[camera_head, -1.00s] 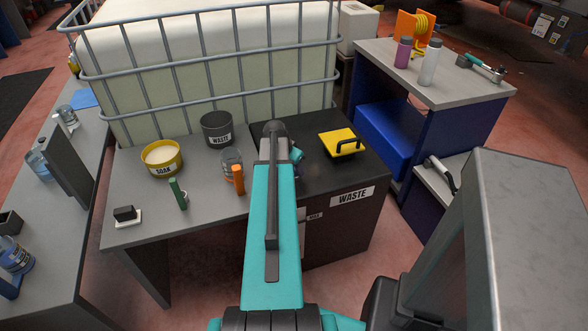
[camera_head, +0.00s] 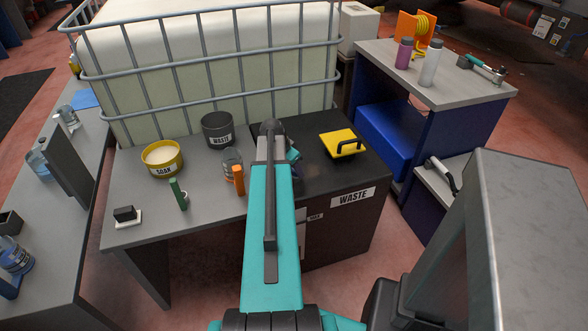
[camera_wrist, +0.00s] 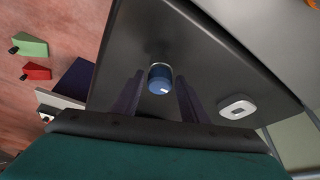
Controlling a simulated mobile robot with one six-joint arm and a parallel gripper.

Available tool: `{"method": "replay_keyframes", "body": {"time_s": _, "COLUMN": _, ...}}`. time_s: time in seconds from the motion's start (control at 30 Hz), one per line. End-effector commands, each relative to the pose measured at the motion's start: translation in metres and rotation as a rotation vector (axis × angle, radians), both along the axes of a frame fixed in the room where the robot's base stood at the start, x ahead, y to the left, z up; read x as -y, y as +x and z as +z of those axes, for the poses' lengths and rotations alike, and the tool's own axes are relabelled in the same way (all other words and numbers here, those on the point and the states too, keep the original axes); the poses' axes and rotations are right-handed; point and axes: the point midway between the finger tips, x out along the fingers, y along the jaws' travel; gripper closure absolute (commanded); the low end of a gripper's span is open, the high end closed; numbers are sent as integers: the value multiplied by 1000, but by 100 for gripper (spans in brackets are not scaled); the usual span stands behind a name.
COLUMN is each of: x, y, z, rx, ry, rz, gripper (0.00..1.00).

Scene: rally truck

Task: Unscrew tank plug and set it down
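A round blue plug (camera_wrist: 160,79) with a small pale mark shows in the middle of the wrist view, against a dark surface (camera_wrist: 165,30). My gripper (camera_wrist: 160,95) is open, with one dark finger on each side of the plug. A gap shows between the plug and each finger; I cannot tell how near they are in depth. In the head view my teal arm hides most of the gripper, and only a small teal and purple part shows beside the arm's end. The plug does not show there.
A white rounded piece (camera_wrist: 237,107) lies right of the fingers. In the head view, a yellow handled lid (camera_head: 337,150) lies on the dark cabinet. The grey table holds a soak bowl (camera_head: 160,171), a waste pot (camera_head: 217,143) and a glass (camera_head: 232,161). A caged tank (camera_head: 200,95) stands behind.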

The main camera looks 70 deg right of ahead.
Motion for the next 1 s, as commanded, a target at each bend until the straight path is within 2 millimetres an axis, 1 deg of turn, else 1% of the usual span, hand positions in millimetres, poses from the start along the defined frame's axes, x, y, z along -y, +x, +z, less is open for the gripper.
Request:
{"method": "replay_keyframes", "body": {"time_s": 0.17, "x": 1, "y": 1, "z": 0, "rx": 0, "ry": 0, "rz": -20, "gripper": 60}}
{"method": "replay_keyframes", "body": {"time_s": 0.43, "x": 2, "y": 1, "z": -1, "rx": -1, "ry": 1, "rz": -138, "gripper": 60}}
{"method": "replay_keyframes", "body": {"time_s": 0.67, "x": 1, "y": 1, "z": 0, "rx": -1, "ry": 0, "rz": -150, "gripper": 60}}
{"method": "replay_keyframes", "body": {"time_s": 0.7, "x": 1, "y": 1, "z": 0, "rx": 0, "ry": 0, "rz": -149, "gripper": 62}}
{"method": "replay_keyframes", "body": {"time_s": 0.77, "x": 1, "y": 1, "z": 0, "rx": 0, "ry": 0, "rz": -149, "gripper": 72}}
{"method": "replay_keyframes", "body": {"time_s": 0.8, "x": 1, "y": 1, "z": 0, "rx": 0, "ry": 0, "rz": -149, "gripper": 79}}
{"method": "replay_keyframes", "body": {"time_s": 0.83, "x": 1, "y": 1, "z": 0, "rx": 0, "ry": 0, "rz": -149, "gripper": 83}}
{"method": "replay_keyframes", "body": {"time_s": 1.0, "x": 1, "y": 1, "z": 0, "rx": 0, "ry": 0, "rz": -143, "gripper": 83}}
